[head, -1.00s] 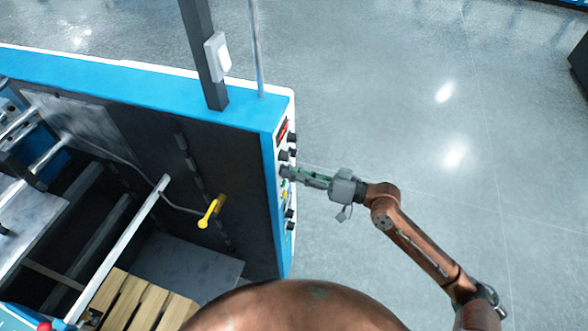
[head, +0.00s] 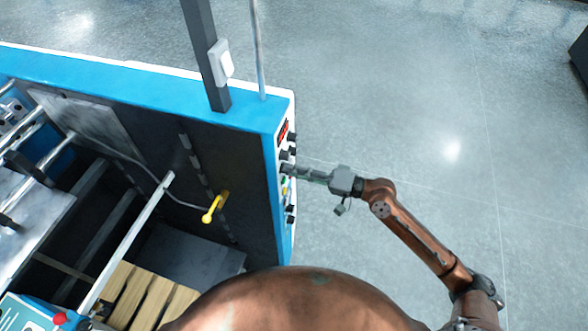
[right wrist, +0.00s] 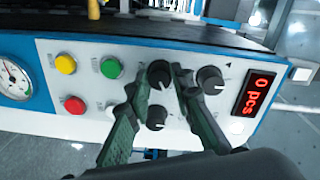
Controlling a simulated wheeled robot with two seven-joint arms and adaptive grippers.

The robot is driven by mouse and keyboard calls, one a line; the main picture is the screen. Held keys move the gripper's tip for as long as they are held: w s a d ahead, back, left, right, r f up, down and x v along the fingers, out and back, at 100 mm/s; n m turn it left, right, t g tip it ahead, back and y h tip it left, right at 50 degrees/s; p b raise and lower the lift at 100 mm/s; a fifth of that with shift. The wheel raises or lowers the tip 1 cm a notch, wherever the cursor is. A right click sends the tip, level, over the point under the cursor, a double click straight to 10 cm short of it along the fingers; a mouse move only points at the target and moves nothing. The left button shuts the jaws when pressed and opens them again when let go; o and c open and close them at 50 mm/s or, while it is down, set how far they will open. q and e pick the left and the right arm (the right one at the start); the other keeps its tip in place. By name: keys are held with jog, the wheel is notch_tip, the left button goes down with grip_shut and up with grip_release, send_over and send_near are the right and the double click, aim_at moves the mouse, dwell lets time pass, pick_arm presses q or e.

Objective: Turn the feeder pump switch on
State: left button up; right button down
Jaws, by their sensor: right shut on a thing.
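The control panel is on the end face of the blue machine (head: 283,190). In the right wrist view the white panel (right wrist: 195,120) carries several black rotary knobs. My right gripper (head: 292,170) reaches the panel from the right. In the right wrist view its fingers (right wrist: 160,76) are shut on the upper left black knob (right wrist: 159,71), one finger on each side. Another black knob (right wrist: 210,79) is to its right, and a lower black knob (right wrist: 156,117) shows between the fingers. I cannot read the labels, so I cannot tell which one is the feeder pump switch. My left gripper is not in view.
Beside the knobs are green (right wrist: 111,67), yellow (right wrist: 65,64) and red (right wrist: 74,105) buttons, a pressure gauge (right wrist: 13,78) and a red "0 pcs" display (right wrist: 258,94). A yellow-handled lever (head: 212,209) is on the machine's inner side. The floor (head: 400,110) right of the machine is clear.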

dwell(0.4)
jog(key=c, duration=1.7)
grip_release()
jog(key=v, duration=1.2)
